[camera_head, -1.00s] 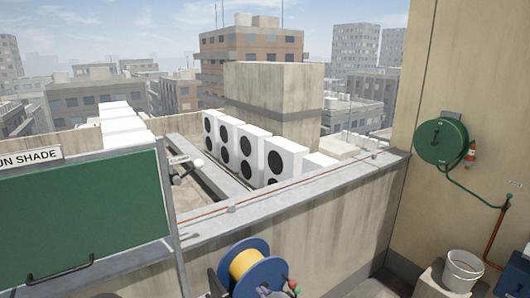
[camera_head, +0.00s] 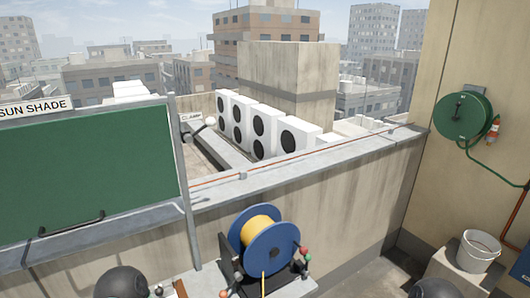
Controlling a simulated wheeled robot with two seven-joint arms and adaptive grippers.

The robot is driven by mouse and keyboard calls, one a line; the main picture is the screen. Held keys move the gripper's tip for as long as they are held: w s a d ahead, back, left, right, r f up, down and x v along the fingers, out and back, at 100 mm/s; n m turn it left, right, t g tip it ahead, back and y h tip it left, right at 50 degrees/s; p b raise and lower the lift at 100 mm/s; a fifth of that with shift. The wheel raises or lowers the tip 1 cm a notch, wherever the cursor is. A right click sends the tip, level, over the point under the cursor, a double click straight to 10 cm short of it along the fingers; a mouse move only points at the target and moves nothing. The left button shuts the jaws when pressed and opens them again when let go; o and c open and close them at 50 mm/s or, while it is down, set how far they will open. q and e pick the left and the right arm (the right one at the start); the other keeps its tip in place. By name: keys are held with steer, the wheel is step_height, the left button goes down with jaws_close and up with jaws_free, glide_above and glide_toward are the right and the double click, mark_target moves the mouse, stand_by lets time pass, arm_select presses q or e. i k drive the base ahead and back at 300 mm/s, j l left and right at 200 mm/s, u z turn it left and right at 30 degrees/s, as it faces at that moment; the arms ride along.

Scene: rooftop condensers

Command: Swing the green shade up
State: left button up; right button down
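The green shade (camera_head: 85,165) is a flat panel in a grey frame at the left of the head view, under a white "SUN SHADE" label (camera_head: 35,107). A black bar handle (camera_head: 70,226) sits near its lower edge. Neither of my grippers shows; only dark rounded parts, apparently of my arms, show at the bottom edge.
A blue reel with yellow line (camera_head: 265,245) stands on a ledge below the parapet (camera_head: 330,190). At the right are a green hose reel (camera_head: 463,116) on the wall and a white bucket (camera_head: 478,250) on a block. White condensers (camera_head: 258,127) stand beyond the parapet.

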mark_target(61, 176)
steer(key=u, duration=1.6)
